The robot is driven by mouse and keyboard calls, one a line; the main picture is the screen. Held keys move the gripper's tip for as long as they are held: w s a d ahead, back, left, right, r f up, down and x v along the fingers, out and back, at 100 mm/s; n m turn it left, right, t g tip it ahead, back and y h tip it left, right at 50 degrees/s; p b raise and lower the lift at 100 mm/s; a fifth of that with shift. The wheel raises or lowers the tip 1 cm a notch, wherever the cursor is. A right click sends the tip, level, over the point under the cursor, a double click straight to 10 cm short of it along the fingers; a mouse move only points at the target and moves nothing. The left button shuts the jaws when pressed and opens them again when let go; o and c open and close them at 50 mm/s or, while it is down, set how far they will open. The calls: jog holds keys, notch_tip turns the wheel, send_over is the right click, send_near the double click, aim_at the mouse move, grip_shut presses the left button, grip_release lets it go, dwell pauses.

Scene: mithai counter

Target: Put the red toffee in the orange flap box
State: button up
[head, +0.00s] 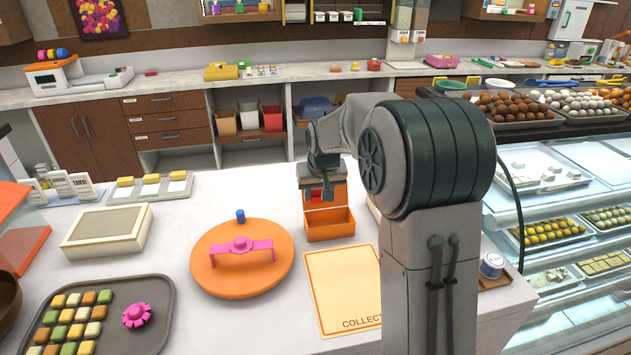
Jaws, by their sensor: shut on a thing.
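The orange flap box (330,232) stands on the white counter, right of the round orange lid. Its flap looks raised at the back, partly behind my gripper. My gripper (319,196) points down over the box's back part. It is shut on the small red toffee (315,196), which shows between the fingers. The arm and fingers hide part of the toffee, and I cannot tell whether it touches the box.
A round orange lid (225,278) with a pink handle lies left of the box. A cream "COLLECT" mat (340,275) lies in front. A grey sweets tray (150,290) is at front left. A glass display case is on the right.

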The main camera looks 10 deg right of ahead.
aim_at(319, 211)
jog(key=shift+s+f+b, duration=0.1)
jog(key=shift+f+b, duration=0.4)
jog(key=shift+f, duration=0.25)
jog(key=shift+f+b, duration=0.95)
jog(key=shift+f, duration=0.65)
jog(key=shift+s, duration=0.1)
jog(key=shift+f+b, duration=0.7)
jog(key=shift+b, duration=0.15)
jog(key=o, duration=1)
jog(key=shift+r, duration=0.1)
